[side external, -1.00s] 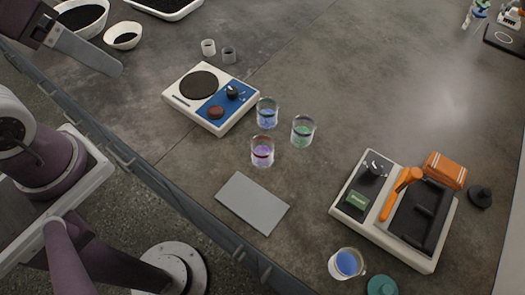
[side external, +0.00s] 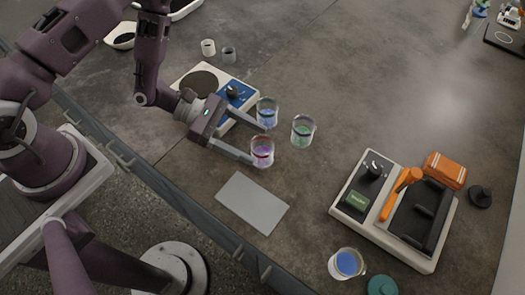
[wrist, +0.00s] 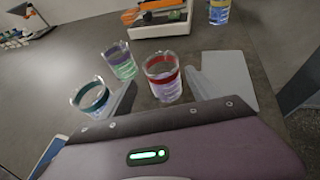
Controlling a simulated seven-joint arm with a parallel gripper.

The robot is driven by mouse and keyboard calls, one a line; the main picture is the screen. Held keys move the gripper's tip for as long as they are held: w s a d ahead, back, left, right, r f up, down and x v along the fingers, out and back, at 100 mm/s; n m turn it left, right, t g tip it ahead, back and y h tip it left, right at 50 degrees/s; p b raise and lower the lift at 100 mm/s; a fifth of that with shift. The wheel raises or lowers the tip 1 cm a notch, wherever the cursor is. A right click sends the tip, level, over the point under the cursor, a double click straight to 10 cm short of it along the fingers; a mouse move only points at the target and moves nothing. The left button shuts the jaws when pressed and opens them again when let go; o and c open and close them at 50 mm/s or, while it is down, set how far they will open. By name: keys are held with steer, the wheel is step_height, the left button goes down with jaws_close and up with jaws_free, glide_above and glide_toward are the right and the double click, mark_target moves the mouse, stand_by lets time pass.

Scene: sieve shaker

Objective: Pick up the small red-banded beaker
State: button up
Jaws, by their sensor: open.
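The red-banded beaker (side external: 262,153) is clear glass with purple liquid and stands upright on the bench. In the wrist view the red-banded beaker (wrist: 162,78) lies ahead of my gripper, between the lines of the two fingers and nearer the right one. My gripper (side external: 258,144) is open, low and reaching toward the beakers, with one fingertip close beside the red-banded beaker. I cannot tell whether they touch. A beaker of blue liquid (side external: 266,112) stands near the other finger. A purple-banded beaker of green liquid (side external: 302,131) stands just beyond.
A white hotplate-like device (side external: 230,92) with a blue panel is partly behind my gripper. A flat grey plate (side external: 252,203) lies in front of the beakers. A white machine with an orange handle (side external: 402,183) and another blue-filled beaker (side external: 346,263) stand to the right.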

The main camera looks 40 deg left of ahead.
mark_target(272, 157)
steer(key=x, duration=0.6)
steer(key=shift+s+d+f, duration=0.2)
steer(key=shift+s+f, duration=0.05)
steer(key=shift+f, duration=0.2)
steer(key=c, duration=1.5)
step_height(272, 157, up, 15)
